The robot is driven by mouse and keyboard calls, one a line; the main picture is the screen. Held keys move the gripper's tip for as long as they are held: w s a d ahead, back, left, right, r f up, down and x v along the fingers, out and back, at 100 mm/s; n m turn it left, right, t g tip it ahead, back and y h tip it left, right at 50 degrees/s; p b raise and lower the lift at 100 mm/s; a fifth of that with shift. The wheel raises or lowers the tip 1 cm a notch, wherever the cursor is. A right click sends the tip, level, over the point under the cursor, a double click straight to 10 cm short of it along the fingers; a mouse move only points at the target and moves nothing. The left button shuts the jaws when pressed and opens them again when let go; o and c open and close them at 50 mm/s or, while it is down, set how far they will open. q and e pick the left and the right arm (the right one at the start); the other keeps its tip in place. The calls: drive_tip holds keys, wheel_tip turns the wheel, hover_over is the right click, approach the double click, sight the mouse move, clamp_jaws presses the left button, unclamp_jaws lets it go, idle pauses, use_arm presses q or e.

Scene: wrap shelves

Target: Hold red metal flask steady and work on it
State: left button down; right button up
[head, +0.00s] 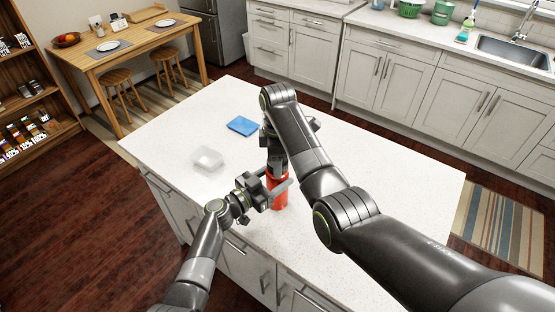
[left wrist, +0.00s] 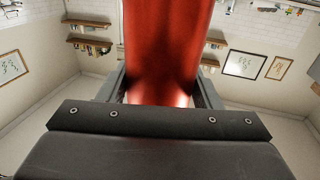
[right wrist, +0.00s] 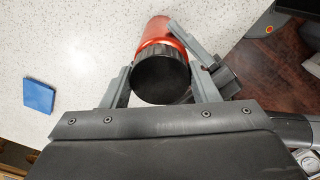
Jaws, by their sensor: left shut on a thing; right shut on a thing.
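The red metal flask (head: 279,192) stands on the white island counter, near its front edge. My left gripper (head: 267,189) comes in from the left and is shut around the flask's body. In the left wrist view the red body (left wrist: 167,45) sits between both fingers. My right gripper (head: 277,165) is above the flask, pointing down. In the right wrist view its fingers (right wrist: 160,85) are on either side of the flask's black cap (right wrist: 160,76), shut on it. The red body shows beyond the cap.
A clear plastic container (head: 207,159) stands on the counter to the left of the flask. A folded blue cloth (head: 242,126) lies farther back, also in the right wrist view (right wrist: 39,95). The counter's right side (head: 420,180) is bare.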

drive_tip(key=shift+r, duration=0.15)
drive_tip(key=shift+r, duration=0.95)
drive_tip(key=shift+r, duration=2)
use_arm(q)
drive_tip(key=shift+c, duration=1.8)
unclamp_jaws()
